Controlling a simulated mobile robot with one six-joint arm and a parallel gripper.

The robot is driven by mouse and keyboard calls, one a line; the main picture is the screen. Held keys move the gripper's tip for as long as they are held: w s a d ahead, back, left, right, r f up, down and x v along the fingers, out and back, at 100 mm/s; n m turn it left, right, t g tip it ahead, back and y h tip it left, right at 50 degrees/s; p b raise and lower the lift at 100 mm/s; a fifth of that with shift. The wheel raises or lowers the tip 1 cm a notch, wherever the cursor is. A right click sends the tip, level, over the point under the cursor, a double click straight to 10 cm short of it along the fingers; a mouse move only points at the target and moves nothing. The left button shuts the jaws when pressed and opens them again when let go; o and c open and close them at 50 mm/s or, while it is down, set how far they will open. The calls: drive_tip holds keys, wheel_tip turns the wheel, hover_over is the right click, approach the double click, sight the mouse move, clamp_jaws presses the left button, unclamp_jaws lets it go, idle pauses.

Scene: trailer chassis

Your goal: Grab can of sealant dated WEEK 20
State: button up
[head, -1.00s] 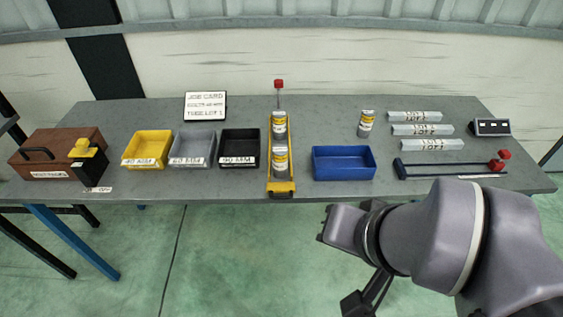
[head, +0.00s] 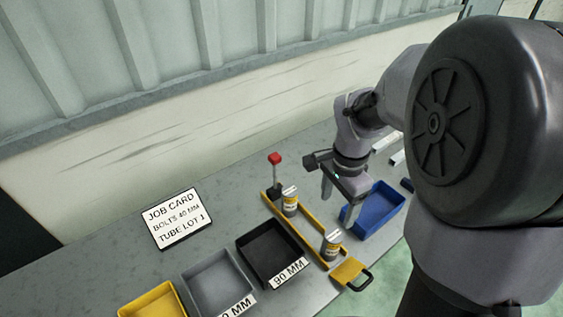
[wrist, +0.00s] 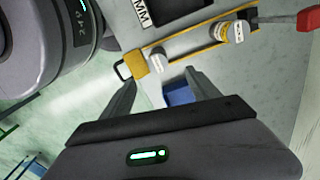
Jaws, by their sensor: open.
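Two white-and-yellow sealant cans stand in a long yellow caddy (head: 312,235). The far can (head: 290,201) is near a red-topped post, and the near can (head: 332,246) is by the handle end. In the wrist view the near can (wrist: 156,63) is just beyond my fingertips, and the far can (wrist: 231,31) is further right. Their date print is too small to read. My gripper (head: 338,210) is open and empty, pointing down between the caddy and the blue bin (head: 378,212). Its spread fingers also show in the wrist view (wrist: 161,80). The third can is not visible now.
Black (head: 270,252), grey (head: 218,284) and yellow (head: 152,302) bins stand left of the caddy. A job card (head: 178,217) reading "BOLTS 40 MM, TUBE LOT 1" stands behind them. The red-topped post (head: 274,170) rises at the caddy's far end. My arm hides the bench's right part.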

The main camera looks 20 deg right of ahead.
sight(336, 235)
drive_tip(key=f+b, duration=0.1)
drive_tip(key=f, duration=0.3)
drive_tip(key=d+f+b, duration=0.1)
drive_tip(key=f+b, duration=0.1)
drive_tip(key=f, duration=0.1)
drive_tip(key=f+b, duration=0.2)
drive_tip(key=f, duration=0.2)
drive_tip(key=shift+s+d+f, duration=0.15)
drive_tip(key=shift+s+f, duration=0.2)
drive_tip(key=shift+s, duration=0.05)
drive_tip(key=f+b, duration=0.1)
drive_tip(key=f, duration=0.1)
drive_tip(key=f+b, duration=0.1)
drive_tip(key=f, duration=0.3)
drive_tip(key=shift+w+a+b, duration=0.15)
drive_tip(key=shift+a+b, duration=0.1)
drive_tip(key=shift+b, duration=0.15)
drive_tip(key=shift+r, duration=0.15)
drive_tip(key=shift+c, duration=1)
clamp_jaws()
